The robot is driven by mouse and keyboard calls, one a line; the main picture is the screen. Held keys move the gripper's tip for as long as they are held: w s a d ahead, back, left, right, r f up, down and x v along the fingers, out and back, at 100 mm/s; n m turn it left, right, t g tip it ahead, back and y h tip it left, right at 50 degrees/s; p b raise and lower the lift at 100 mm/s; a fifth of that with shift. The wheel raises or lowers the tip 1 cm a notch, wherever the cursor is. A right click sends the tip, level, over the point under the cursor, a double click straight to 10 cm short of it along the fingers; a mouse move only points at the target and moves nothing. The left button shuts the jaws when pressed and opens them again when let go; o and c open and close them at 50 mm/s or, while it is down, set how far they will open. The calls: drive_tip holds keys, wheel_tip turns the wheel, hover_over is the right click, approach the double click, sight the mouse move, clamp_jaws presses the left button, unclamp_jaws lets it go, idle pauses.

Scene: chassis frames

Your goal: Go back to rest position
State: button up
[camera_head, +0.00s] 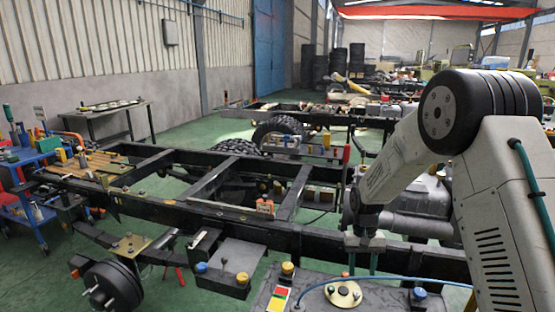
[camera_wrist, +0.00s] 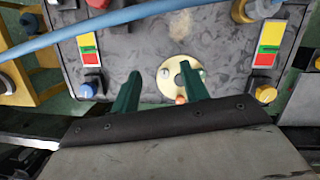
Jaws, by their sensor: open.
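My gripper (camera_head: 362,262) is at the lower right in the head view, at the end of my arm, which bends down from the right. It hangs above a dark metal box (camera_head: 310,297) with a round pale plate (camera_head: 343,294) on its top. In the wrist view my gripper (camera_wrist: 158,88) has two green fingers, spread apart with nothing between them. The round plate (camera_wrist: 170,84) shows behind and beside the right finger. Whether the fingertips touch the box cannot be told.
A blue cable (camera_wrist: 90,32) crosses the box top. Red, yellow and green labels (camera_wrist: 270,45) and coloured knobs (camera_wrist: 266,93) stand around the plate. A black chassis frame (camera_head: 170,205) spans the middle. A blue tool cart (camera_head: 25,190) is at left.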

drive_tip(key=s+r, duration=1.8)
drive_tip(key=s+r+t, duration=0.1)
drive_tip(key=s+r, duration=0.2)
drive_tip(key=s, duration=0.3)
drive_tip(key=s+r+t, duration=0.1)
drive_tip(key=s+r, duration=0.2)
drive_tip(key=s, duration=0.3)
drive_tip(key=s+r+n+t, duration=0.1)
drive_tip(key=s+r+t, duration=0.1)
drive_tip(key=s, duration=0.4)
drive_tip(key=shift+s+d+r, duration=0.4)
drive_tip(key=shift+r, duration=0.15)
